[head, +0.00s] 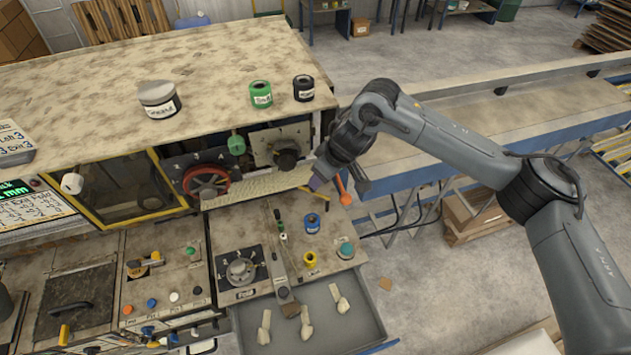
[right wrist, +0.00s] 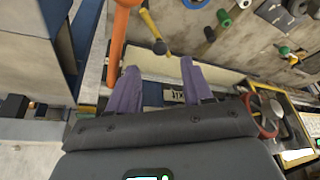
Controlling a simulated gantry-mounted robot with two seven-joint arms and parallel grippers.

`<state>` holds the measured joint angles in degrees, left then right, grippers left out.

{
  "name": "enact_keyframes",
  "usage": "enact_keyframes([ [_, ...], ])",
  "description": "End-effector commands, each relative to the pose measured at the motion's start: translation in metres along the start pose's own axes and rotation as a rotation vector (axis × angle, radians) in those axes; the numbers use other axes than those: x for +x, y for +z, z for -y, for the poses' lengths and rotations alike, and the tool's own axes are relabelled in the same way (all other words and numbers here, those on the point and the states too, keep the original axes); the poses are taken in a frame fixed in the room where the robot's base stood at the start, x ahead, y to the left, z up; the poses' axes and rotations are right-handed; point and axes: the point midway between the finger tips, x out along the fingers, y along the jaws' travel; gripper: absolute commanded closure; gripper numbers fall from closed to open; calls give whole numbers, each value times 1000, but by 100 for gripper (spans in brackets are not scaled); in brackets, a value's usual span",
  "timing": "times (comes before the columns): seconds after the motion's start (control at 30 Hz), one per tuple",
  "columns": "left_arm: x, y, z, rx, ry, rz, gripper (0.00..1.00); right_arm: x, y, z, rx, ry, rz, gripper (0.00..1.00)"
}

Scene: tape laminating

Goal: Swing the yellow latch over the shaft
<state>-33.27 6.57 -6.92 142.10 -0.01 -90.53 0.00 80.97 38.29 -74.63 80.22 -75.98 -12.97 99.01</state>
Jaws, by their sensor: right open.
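My right gripper (head: 318,182) is at the right end of the machine front, just left of an orange handle (head: 343,190). In the right wrist view its purple fingers are apart with nothing between them (right wrist: 156,68). The yellow latch (right wrist: 150,25) is a thin bar with a rounded end, just beyond the fingertips and apart from them. In the head view the yellow latch (head: 314,195) shows beside the gripper. The orange handle (right wrist: 119,40) is close by the left finger in the wrist view. I cannot clearly pick out the shaft. My left gripper is not in view.
A red handwheel (head: 206,181) and a black knob (head: 285,158) are on the machine front. A grey drawer (head: 350,335) is open below. A blue-sided conveyor (head: 440,170) runs right.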

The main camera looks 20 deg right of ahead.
Motion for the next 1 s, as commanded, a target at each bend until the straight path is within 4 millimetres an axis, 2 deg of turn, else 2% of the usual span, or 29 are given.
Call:
enact_keyframes([
  [0.2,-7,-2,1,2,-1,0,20,33,0,0,-1,0,2,50],
  [0.4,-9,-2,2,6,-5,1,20,53,0,0,-1,-1,2,50],
  [0.8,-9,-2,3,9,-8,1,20,59,0,0,-1,0,0,50],
  [0.87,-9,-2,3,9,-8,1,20,59,0,0,-2,0,0,56],
  [1.0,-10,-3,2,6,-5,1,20,59,0,0,-2,0,0,77],
])
